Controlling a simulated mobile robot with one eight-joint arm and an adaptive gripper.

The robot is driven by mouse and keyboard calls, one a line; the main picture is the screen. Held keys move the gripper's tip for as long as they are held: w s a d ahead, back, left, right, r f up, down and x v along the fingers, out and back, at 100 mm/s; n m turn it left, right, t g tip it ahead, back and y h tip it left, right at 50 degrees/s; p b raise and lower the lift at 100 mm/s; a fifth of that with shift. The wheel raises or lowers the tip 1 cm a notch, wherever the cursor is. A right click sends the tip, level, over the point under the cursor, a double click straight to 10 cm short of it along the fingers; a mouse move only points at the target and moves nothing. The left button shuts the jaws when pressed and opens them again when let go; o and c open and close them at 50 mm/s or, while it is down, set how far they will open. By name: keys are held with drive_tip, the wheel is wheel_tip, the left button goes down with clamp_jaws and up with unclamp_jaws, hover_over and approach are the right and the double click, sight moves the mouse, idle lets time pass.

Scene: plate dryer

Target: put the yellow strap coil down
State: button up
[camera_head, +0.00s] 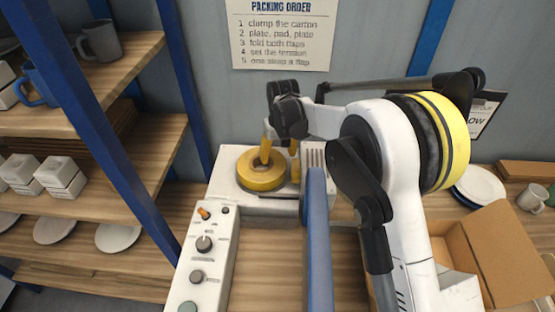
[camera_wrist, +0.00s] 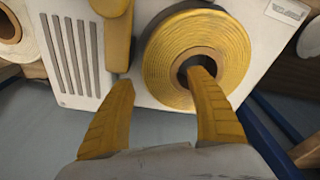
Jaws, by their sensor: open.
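The yellow strap coil (camera_head: 250,182) lies flat on the white machine's top (camera_head: 228,200). In the wrist view the coil (camera_wrist: 165,58) shows its wound face and dark round hole. My gripper (camera_head: 280,151) is above the machine, pointing down, with its yellow fingers apart. In the wrist view, the right finger of my gripper (camera_wrist: 161,80) overlaps the coil's hole and the left finger is outside the coil's rim. Whether the right fingertip is inside the hole or above it, I cannot tell. Nothing is clamped between the fingers.
A yellow upright piece (camera_wrist: 117,42) stands close beside the coil. A vented block (camera_head: 313,158) and a blue bar (camera_head: 318,240) are right of it. A control panel (camera_head: 205,250) is at front left. An open carton (camera_head: 500,250) is at right, shelves (camera_head: 90,205) at left.

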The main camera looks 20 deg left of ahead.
wheel_tip(320, 180, up, 8)
drive_tip(key=p, duration=0.1)
drive_tip(key=shift+s+d+r, duration=0.25)
drive_tip(key=shift+s+d, duration=0.15)
drive_tip(key=shift+s, duration=0.05)
drive_tip(key=shift+d, duration=0.1)
drive_tip(key=s+d+r+m+t, duration=0.1)
drive_tip(key=s+d+r, duration=0.1)
drive_tip(key=d+r, duration=0.45)
drive_tip(key=s+d+r+m+t, duration=0.1)
drive_tip(key=s+d+r+m, duration=0.15)
drive_tip(key=d, duration=0.75)
drive_tip(key=s+d+r+t, duration=0.1)
drive_tip(key=d+r, duration=0.5)
drive_tip(key=d, duration=0.2)
drive_tip(key=s+d+f+m+t, duration=0.1)
drive_tip(key=s+d+m, duration=0.1)
drive_tip(key=s+d, duration=0.7)
drive_tip(key=s+d+f+m+t+h, duration=0.1)
drive_tip(key=s+d+f+m+t, duration=0.1)
drive_tip(key=s+d, duration=0.7)
drive_tip(key=shift+s+f+m, duration=0.3)
drive_tip(key=shift+s+m, duration=0.05)
drive_tip(key=shift+s, duration=0.05)
